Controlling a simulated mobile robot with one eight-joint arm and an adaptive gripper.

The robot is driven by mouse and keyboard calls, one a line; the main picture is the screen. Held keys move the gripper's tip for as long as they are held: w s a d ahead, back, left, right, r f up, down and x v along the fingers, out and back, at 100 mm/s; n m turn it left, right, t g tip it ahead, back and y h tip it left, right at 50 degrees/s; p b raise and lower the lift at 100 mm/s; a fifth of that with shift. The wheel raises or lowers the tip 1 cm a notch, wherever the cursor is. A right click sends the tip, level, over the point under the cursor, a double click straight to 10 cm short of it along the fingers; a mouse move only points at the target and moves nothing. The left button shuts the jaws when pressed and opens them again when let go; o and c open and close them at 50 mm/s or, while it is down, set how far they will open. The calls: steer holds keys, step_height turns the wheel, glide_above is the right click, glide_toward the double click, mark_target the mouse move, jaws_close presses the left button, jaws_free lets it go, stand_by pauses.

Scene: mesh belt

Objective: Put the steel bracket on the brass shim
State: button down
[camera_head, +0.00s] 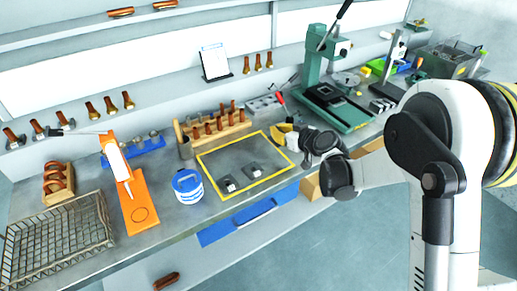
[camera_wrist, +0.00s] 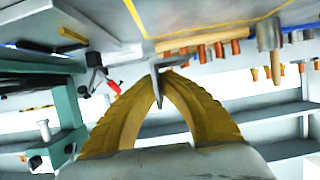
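My gripper (camera_head: 284,134) is above the bench at the right edge of the yellow-outlined area. In the wrist view my gripper's yellow fingers (camera_wrist: 166,74) come together at their tips on a thin grey angled metal piece, which looks like the steel bracket (camera_wrist: 158,86). The bracket is held clear of the bench. Inside the outline lie two small pale pieces on dark squares, a left one (camera_head: 229,184) and a right one (camera_head: 253,170). They are too small to tell whether either is the brass shim, and no brass-coloured sheet is distinct.
The yellow outline (camera_head: 220,199) marks a mostly clear patch. A blue-and-white tub (camera_head: 188,187) and an orange board (camera_head: 138,213) stand left of it. A wooden rack of copper pieces (camera_head: 215,133) is behind. A green press (camera_head: 327,88) stands to the right, and a wire basket (camera_head: 57,240) far left.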

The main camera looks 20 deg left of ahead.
steer(key=b, duration=0.2)
glide_above(259, 149)
step_height(259, 149, down, 4)
steer(key=shift+f, duration=0.1)
step_height(259, 149, down, 4)
steer(key=shift+r+b, duration=0.1)
steer(key=shift+b, duration=0.5)
steer(key=shift+r, duration=0.15)
